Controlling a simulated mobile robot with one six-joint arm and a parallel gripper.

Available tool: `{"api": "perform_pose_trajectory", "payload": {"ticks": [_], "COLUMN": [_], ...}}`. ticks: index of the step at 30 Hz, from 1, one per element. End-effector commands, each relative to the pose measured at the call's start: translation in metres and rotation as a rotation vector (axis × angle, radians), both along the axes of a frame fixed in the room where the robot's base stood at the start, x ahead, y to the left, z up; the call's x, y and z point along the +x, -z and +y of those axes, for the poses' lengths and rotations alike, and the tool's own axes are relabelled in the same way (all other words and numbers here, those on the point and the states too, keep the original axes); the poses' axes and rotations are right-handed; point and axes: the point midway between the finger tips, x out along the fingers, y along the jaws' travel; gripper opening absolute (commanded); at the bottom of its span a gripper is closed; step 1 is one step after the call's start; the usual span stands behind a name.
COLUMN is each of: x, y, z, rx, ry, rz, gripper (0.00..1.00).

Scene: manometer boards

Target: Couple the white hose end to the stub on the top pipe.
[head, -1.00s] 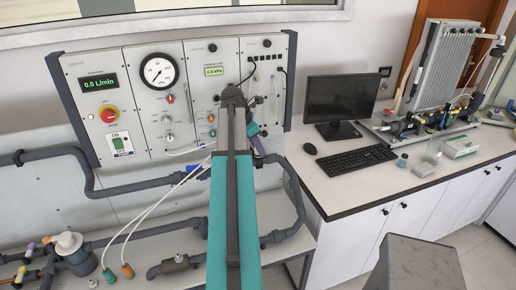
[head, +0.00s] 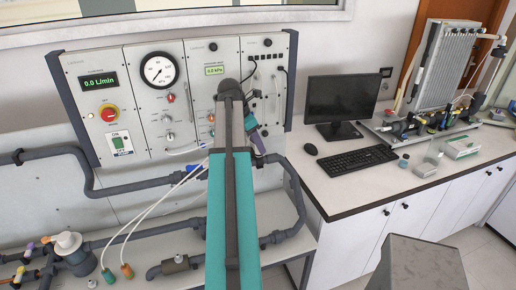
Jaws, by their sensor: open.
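Thin white hoses (head: 153,207) run down from behind my arm to a green end (head: 108,275) and an orange end (head: 127,271) at the bench. Another short white hose (head: 183,152) curves along the panel's lower edge; I cannot tell where it ends. A grey top pipe (head: 140,184) runs below the panel, with a small blue piece (head: 192,170) on or just above it; I cannot tell if this is a stub. My gripper (head: 257,143) is in front of the panel's lower right, mostly hidden by my arm. It is open, and its fingertips are not clear.
The instrument panel (head: 138,78) with gauge and knobs stands behind. A lower pipe (head: 120,240) and a white-capped valve (head: 68,242) are at lower left. At right, a desk holds a monitor (head: 340,97), keyboard (head: 358,158) and a finned apparatus (head: 445,65).

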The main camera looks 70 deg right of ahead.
Motion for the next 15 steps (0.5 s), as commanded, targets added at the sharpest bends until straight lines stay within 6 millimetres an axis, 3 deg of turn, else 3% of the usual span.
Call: {"api": "perform_pose_trajectory", "payload": {"ticks": [15], "x": [0.015], "y": [-0.051], "z": [0.015], "rx": [-0.001], "ry": [0.000], "rz": [0.000], "gripper": [0.46]}}
